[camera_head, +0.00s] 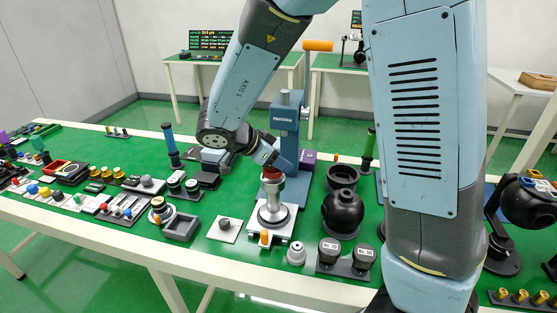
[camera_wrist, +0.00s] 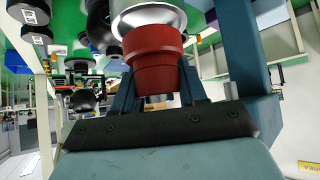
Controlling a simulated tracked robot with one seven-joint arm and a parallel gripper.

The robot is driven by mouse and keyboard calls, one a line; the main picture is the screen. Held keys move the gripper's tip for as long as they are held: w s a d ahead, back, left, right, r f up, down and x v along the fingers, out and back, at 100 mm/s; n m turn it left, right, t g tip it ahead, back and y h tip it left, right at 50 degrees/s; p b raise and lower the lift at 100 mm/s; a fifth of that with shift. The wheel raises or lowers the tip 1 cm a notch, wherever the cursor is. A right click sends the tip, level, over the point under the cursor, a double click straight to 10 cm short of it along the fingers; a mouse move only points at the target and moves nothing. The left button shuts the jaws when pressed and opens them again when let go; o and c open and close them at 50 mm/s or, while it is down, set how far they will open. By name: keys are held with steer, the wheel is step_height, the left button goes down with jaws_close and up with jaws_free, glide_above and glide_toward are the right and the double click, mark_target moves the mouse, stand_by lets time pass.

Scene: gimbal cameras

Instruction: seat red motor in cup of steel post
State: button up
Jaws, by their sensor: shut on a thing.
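The red motor (camera_head: 272,175) is at the top of the steel post (camera_head: 271,197), which stands upright on a pale square base. My gripper (camera_head: 277,165) comes down on it from the upper left in the head view. In the wrist view, the blue fingers of my gripper (camera_wrist: 156,84) are shut on the red motor (camera_wrist: 155,58), one on each side. The motor's wider end meets the bright steel cup rim (camera_wrist: 148,20). The inside of the cup is hidden, so how deep the motor sits cannot be told.
A blue press (camera_head: 286,130) stands close behind the post. A black ball-shaped housing (camera_head: 342,211) is to its right, and a grey square tray (camera_head: 181,228) to its left. Two black capped parts (camera_head: 345,257) sit at front right. Small parts crowd the green table's left side.

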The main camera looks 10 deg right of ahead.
steer(key=shift+f, duration=1)
steer(key=o, duration=1.2)
steer(key=v, duration=1.3)
steer(key=shift+a+r, duration=0.2)
steer(key=shift+r, duration=0.05)
